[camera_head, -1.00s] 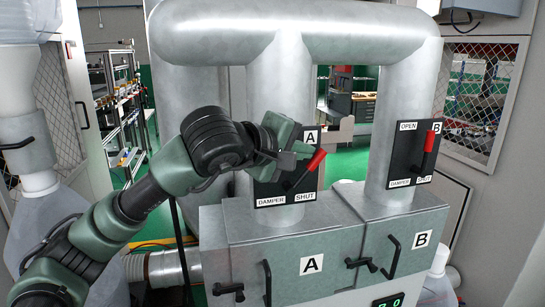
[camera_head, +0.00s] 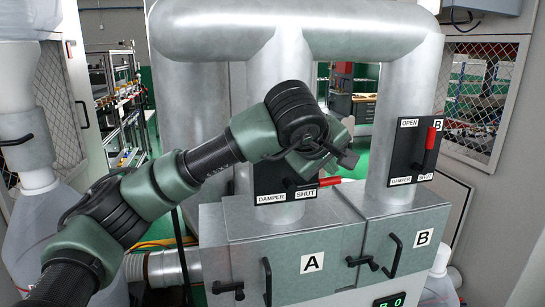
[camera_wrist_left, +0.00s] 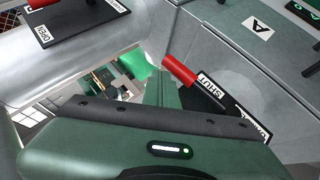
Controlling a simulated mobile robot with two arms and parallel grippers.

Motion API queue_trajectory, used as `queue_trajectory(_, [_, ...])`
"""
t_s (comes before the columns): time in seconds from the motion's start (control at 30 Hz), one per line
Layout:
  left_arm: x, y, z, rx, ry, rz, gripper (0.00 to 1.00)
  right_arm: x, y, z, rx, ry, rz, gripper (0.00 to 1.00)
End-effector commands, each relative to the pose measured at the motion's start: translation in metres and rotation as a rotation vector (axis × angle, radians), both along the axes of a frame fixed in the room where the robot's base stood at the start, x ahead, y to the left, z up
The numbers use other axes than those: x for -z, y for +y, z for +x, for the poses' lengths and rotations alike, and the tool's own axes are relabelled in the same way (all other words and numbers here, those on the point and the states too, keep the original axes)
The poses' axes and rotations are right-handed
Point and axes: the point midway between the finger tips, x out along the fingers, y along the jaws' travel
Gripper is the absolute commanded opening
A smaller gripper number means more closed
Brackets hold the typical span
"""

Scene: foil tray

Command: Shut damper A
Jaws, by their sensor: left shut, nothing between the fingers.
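Damper A's black plate (camera_head: 268,180) is on the left vertical pipe, partly hidden by my left arm. Its red-handled lever (camera_head: 330,182) lies nearly level, pointing right, just above the SHUT label (camera_head: 305,195). The plate's upper part and A label are hidden in the head view. My left gripper (camera_head: 349,158) is shut and empty, just above the red handle. In the left wrist view the red handle (camera_wrist_left: 179,69) is close beside the gripper's fingers (camera_wrist_left: 163,85); I cannot tell whether they touch. My right gripper is not in view.
Damper B's plate (camera_head: 399,150) is on the right pipe, its red-handled lever (camera_head: 431,138) upright towards OPEN. Below are metal boxes with door A (camera_head: 290,272) and door B (camera_head: 405,262), with protruding black handles. A mesh panel (camera_head: 483,95) stands at right.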

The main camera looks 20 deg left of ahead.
Motion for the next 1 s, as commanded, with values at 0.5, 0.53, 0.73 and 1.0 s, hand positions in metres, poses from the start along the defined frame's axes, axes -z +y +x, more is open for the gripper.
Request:
queue_trajectory(0.5, [0.009, -0.004, 0.002, 0.001, 0.060, 0.086, 0.00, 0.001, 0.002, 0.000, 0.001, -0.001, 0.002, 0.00])
queue_trajectory(0.53, [0.009, -0.004, 0.002, 0.002, 0.061, 0.086, 0.00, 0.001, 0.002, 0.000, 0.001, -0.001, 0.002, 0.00])
queue_trajectory(0.73, [0.011, -0.004, 0.002, 0.002, 0.062, 0.087, 0.00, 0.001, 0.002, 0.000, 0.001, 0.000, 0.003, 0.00])
queue_trajectory(1.0, [-0.005, -0.002, 0.000, 0.001, 0.060, 0.086, 0.00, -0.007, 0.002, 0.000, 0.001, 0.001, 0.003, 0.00])
